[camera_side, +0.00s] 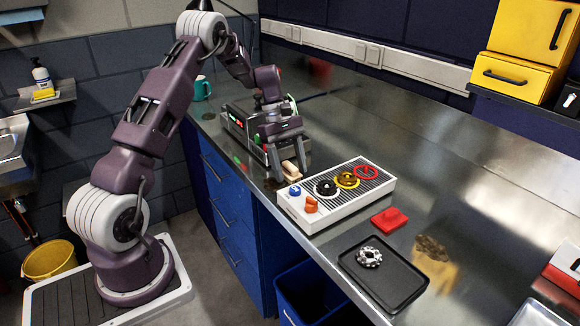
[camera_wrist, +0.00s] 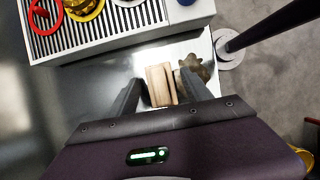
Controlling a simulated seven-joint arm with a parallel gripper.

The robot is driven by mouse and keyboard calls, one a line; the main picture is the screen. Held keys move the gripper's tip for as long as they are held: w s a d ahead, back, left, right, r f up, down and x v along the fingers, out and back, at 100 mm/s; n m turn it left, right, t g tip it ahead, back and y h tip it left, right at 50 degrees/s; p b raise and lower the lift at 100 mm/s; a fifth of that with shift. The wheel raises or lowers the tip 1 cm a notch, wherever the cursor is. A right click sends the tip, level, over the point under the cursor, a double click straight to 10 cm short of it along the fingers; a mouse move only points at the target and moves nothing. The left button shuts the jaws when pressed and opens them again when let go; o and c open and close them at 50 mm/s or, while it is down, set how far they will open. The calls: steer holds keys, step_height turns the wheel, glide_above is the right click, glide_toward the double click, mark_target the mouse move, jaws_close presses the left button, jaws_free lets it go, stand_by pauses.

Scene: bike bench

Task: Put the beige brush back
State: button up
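The beige brush (camera_side: 291,171) is on the metal bench, left of the white slatted tray, near the bench's front edge. In the wrist view the brush (camera_wrist: 160,86) shows as a pale wooden block between the two fingers. My gripper (camera_side: 288,164) points down over it, and its fingers (camera_wrist: 163,92) are apart, with a gap on each side of the brush. No contact shows. Whether the brush is resting fully on the bench is hard to tell. The white tray (camera_side: 315,222) has a striped top holding a blue knob, an orange piece, black and yellow parts and a red ring.
A red block (camera_side: 389,219) and a black tray (camera_side: 354,284) holding a metal sprocket (camera_side: 369,257) are toward the front right. A teal mug (camera_side: 202,88) is at the back.

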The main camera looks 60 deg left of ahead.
steer(key=v, duration=1.2)
step_height(320, 180, up, 5)
steer(key=m, duration=0.2)
glide_above(286, 164)
steer(key=s+d+r+m+t+y, duration=0.1)
steer(key=s+d+r+m+y, duration=0.1)
steer(key=s+d+r+m, duration=0.5)
steer(key=s+d+f+m+t+y, duration=0.1)
steer(key=s+d+m+t, duration=0.1)
steer(key=s+d+m, duration=0.2)
steer(key=s+d+f+m+t+y, duration=0.1)
steer(key=s+d+f+m+t, duration=0.1)
steer(key=s+d+m, duration=0.3)
steer(key=s+d, duration=0.4)
steer(key=s, duration=0.6)
steer(key=shift+s+d+t+y, duration=0.15)
steer(key=shift+d+t+y, duration=0.15)
steer(key=shift+d, duration=0.1)
